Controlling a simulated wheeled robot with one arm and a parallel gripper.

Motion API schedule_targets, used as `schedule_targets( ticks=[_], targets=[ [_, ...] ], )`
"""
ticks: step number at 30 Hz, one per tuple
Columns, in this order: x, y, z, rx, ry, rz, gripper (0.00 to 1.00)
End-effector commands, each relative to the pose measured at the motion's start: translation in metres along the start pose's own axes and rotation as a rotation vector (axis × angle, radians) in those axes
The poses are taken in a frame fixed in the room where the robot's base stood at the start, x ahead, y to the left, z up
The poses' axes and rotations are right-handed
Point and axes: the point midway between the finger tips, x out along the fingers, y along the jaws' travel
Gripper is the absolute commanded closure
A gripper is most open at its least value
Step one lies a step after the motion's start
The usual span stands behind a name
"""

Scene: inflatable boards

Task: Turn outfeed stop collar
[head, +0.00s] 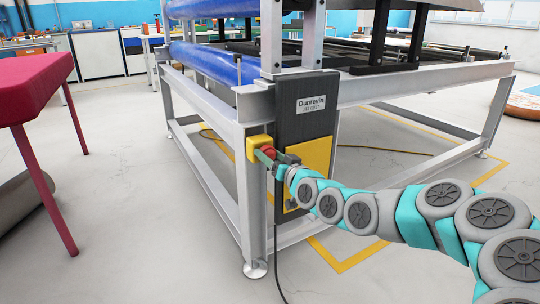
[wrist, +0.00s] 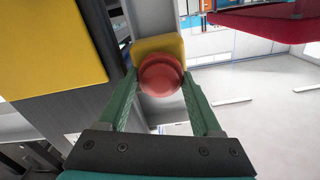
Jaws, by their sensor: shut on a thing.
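A red round collar (wrist: 161,76) sits on a yellow housing (wrist: 158,46) in the wrist view. In the head view the yellow housing (head: 259,146) is fixed to the machine's front corner post, with the red collar (head: 269,151) on its right side, partly hidden by a finger. My gripper (wrist: 160,85) has its two green fingers on either side of the collar, shut on it. In the head view my gripper (head: 268,156) reaches in from the right at the housing. The collar's far side is hidden.
The grey machine frame (head: 245,190) with blue rollers rises around the housing. A dark control box (head: 305,108) with a yellow panel (head: 308,166) is close to the right. A red padded table (head: 32,85) stands at left; floor between is clear.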

Motion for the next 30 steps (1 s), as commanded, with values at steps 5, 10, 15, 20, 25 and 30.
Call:
schedule_targets(
  ticks=[5, 10, 15, 20, 25, 30],
  targets=[
    [0.0002, 0.0004, -0.0001, 0.072, 0.002, 0.000, 0.90],
    [0.0000, 0.0009, -0.0002, 0.106, 0.002, 0.001, 0.90],
    [0.0000, 0.0010, -0.0003, 0.114, 0.002, 0.001, 0.90],
    [0.0000, 0.0009, -0.0004, 0.113, 0.002, 0.001, 0.90],
    [0.0000, 0.0008, -0.0003, 0.113, 0.002, 0.001, 0.25],
    [0.0000, 0.0006, -0.0003, 0.113, 0.002, 0.000, 0.06]
  ],
)
